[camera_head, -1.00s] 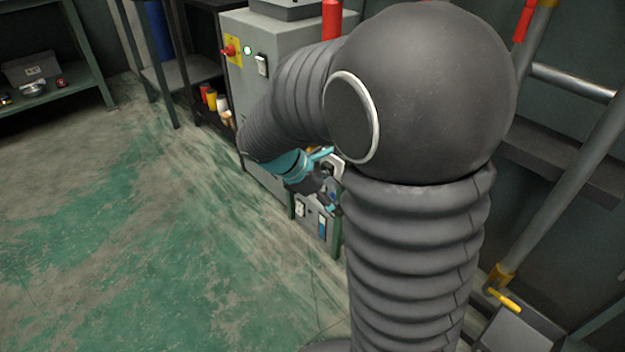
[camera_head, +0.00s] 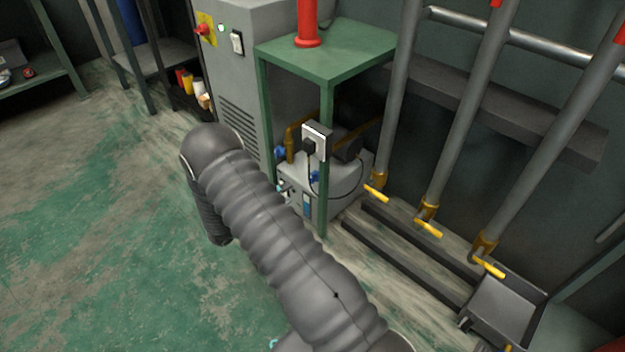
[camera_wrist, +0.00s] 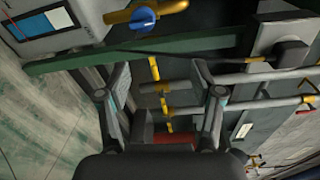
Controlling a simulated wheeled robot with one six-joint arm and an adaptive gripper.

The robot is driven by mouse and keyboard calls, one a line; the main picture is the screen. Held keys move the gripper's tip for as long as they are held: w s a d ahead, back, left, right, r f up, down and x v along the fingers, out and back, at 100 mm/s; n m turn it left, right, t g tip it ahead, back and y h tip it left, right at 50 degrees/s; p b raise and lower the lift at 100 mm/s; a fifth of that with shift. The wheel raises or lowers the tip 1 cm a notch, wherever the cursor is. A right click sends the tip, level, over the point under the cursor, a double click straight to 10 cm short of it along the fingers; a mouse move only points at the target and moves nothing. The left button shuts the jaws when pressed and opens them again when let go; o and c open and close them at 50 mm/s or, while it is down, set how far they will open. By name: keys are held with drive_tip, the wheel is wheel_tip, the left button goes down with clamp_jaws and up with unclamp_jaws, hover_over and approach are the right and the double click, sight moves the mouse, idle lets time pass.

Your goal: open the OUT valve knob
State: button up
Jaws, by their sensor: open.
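The recharge machine (camera_head: 345,180) stands under a green-framed table, with two small blue knobs on its brass piping, a left one (camera_head: 280,152) and a lower right one (camera_head: 315,176). I cannot read which is marked OUT. In the wrist view one blue knob (camera_wrist: 143,19) sits on a yellow-brass fitting at the top, beyond my fingertips. My gripper (camera_wrist: 161,68) is open and empty, its fingers spread below that knob and apart from it. In the head view my arm crosses the lower middle and the gripper is hidden.
A green table post (camera_head: 325,200) and a black plug with cable (camera_head: 310,146) stand in front of the machine. The green bar (camera_wrist: 140,50) crosses the wrist view. Pipes with yellow handles (camera_head: 428,228) are at right. Open floor (camera_head: 110,250) lies left.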

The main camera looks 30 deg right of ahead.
sight(313, 182)
drive_tip(key=w+d+f, duration=0.1)
drive_tip(key=d, duration=0.3)
drive_tip(key=w+d+f+n+t, duration=0.1)
drive_tip(key=w+d, duration=0.1)
drive_tip(key=d, duration=0.2)
drive_tip(key=w+d+f+n, duration=0.1)
drive_tip(key=w+d, duration=0.1)
drive_tip(key=d, duration=0.2)
drive_tip(key=shift+w+f, duration=0.1)
drive_tip(key=shift+w, duration=0.1)
drive_tip(key=c, duration=1.1)
